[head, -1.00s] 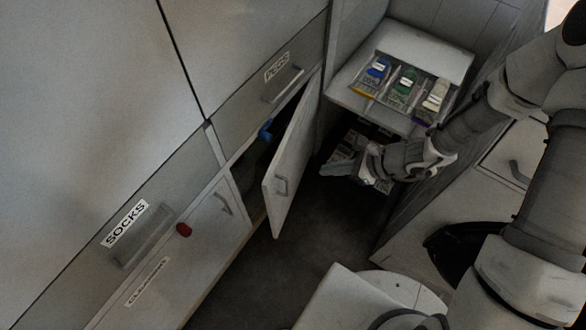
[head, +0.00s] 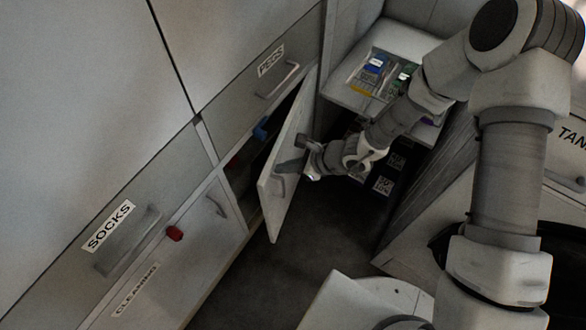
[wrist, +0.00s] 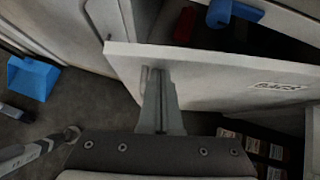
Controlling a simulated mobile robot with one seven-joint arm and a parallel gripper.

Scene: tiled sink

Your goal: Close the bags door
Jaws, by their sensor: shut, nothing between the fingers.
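The bags door (head: 271,208) stands ajar below the PEGS drawer, swung out over the dark floor. In the wrist view the bags door (wrist: 220,75) crosses the picture, its label near the right. My gripper (head: 284,167) is at the outer face of the door, close to the door handle (head: 281,188). In the wrist view my gripper (wrist: 154,75) is shut and empty, with its fingertips over the door face near the free edge. I cannot tell whether they touch it. Part of the door is hidden behind the fingers.
A blue object (head: 261,129) shows in the cupboard opening. The PEGS drawer (head: 262,100) and CLEANING door (head: 190,240) are shut. A white shelf (head: 405,40) with packets stands at the back right. A blue object (wrist: 32,77) is at left in the wrist view.

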